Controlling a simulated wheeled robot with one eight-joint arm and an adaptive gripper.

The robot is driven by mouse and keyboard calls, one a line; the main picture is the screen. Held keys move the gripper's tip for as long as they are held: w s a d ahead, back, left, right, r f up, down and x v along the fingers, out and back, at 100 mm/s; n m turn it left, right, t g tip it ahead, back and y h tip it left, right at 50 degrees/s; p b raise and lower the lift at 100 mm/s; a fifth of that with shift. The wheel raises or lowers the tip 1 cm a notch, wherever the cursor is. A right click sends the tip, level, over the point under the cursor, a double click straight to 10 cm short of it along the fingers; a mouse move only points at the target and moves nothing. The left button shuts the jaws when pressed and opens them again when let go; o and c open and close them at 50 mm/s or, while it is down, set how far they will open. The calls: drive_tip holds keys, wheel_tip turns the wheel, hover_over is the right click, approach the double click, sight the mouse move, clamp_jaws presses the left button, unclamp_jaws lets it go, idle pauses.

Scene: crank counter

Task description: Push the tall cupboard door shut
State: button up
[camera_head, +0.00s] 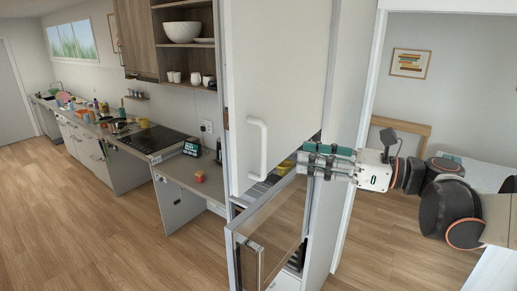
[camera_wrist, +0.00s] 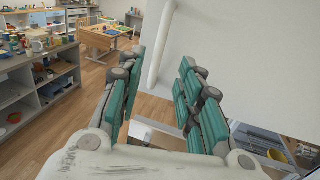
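The tall cupboard door (camera_head: 280,80) is a plain white panel with a white vertical bar handle (camera_head: 258,148). It stands ajar, and part of the cupboard inside shows below its bottom edge. In the wrist view the door (camera_wrist: 245,65) fills the upper right, with its handle (camera_wrist: 161,45) beyond the fingers. My gripper (camera_head: 303,163) is by the door's lower right edge, fingers pointing left. In the wrist view the teal-padded fingers (camera_wrist: 162,75) are apart with nothing between them. I cannot tell whether they touch the door.
A glass-fronted lower door (camera_head: 272,232) stands open below the tall door. A counter (camera_head: 172,170) with a hob (camera_head: 152,139) runs along the left wall. The wooden floor (camera_head: 95,225) at the left is clear. A white post (camera_head: 362,120) stands close to my arm.

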hover_over(264, 172)
drive_tip(key=shift+w, duration=0.4)
idle(0.4)
clamp_jaws()
